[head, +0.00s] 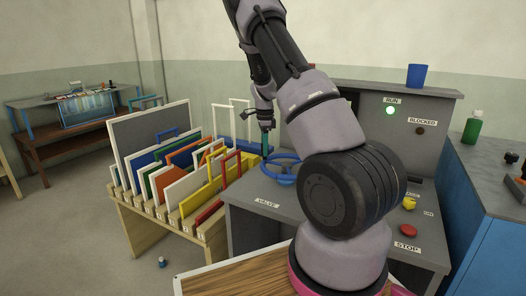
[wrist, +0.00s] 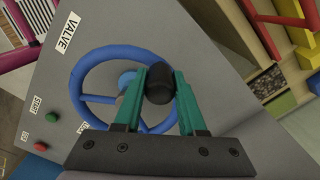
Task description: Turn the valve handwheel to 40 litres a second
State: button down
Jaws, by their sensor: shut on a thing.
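The blue valve handwheel (head: 281,178) lies flat on the grey console top, behind the VALVE label (head: 266,203). In the wrist view the wheel (wrist: 77,88) fills the middle, with spokes, a hub and a black knob (wrist: 160,85) at its rim. My gripper (wrist: 160,80) has its two green fingers on either side of that knob and is shut on it. In the head view my gripper (head: 265,146) comes down at the wheel's far left side, and my arm hides part of the console. I see no readable flow figure in either view.
The green RUN lamp (head: 390,111) is lit; the BLOCKED lamp (head: 420,131) is dark. A red STOP button (head: 408,230) sits at the console's front right. A wooden rack (head: 151,228) of coloured panels stands close to the left.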

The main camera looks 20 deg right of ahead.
aim_at(286, 157)
jog(key=d+m, duration=0.1)
jog(key=w+d+m, duration=0.1)
jog(key=m, duration=0.1)
jog(key=w+d+m, duration=0.1)
jog(key=shift+d+m, duration=0.2)
jog(key=shift+m, duration=0.1)
jog(key=d+m, duration=0.2)
jog(key=shift+w+d+m, duration=0.15)
jog(key=shift+w+m, duration=0.05)
jog(key=shift+m, duration=0.2)
jog(key=d+m, duration=0.2)
jog(key=shift+d+m, duration=0.1)
jog(key=shift+m, duration=0.2)
jog(key=d+m, duration=0.2)
jog(key=m, duration=0.1)
jog(key=shift+s+d, duration=0.15)
jog(key=shift+s, duration=0.25)
jog(key=shift+s+d, duration=0.35)
jog(key=shift+d, duration=0.3)
jog(key=c, duration=0.5)
grip_release()
